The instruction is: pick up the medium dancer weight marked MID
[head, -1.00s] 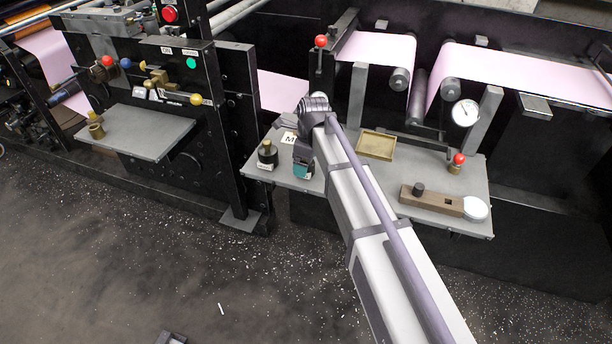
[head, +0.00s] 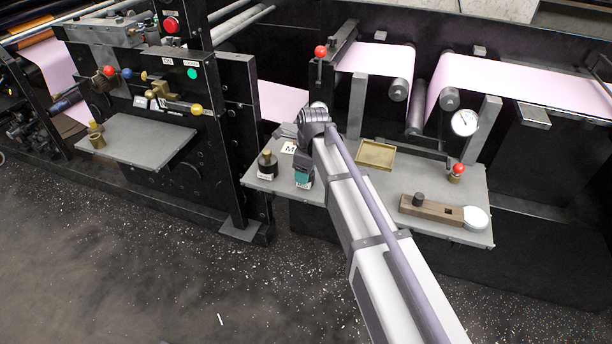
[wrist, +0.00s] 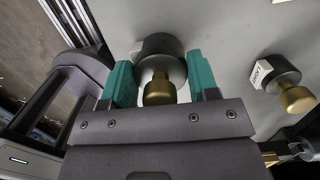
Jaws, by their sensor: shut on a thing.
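A dark cylindrical weight with a brass knob (wrist: 160,48) sits between the two teal fingers of my gripper (wrist: 160,78) in the wrist view. My gripper is shut on it. No readable marking shows on this weight there, and I cannot tell whether it touches the grey surface. In the head view my gripper (head: 303,177) is over the front left part of the grey shelf (head: 340,188), with the held weight mostly hidden. A white card with an M (head: 289,148) lies behind it.
A weight labelled LIGHT (wrist: 278,73) stands right of my gripper in the wrist view. In the head view, a black weight (head: 267,165) stands close to its left. A brass tray (head: 375,154), a red-knobbed piece (head: 457,172) and a wooden block (head: 432,206) occupy the shelf's right.

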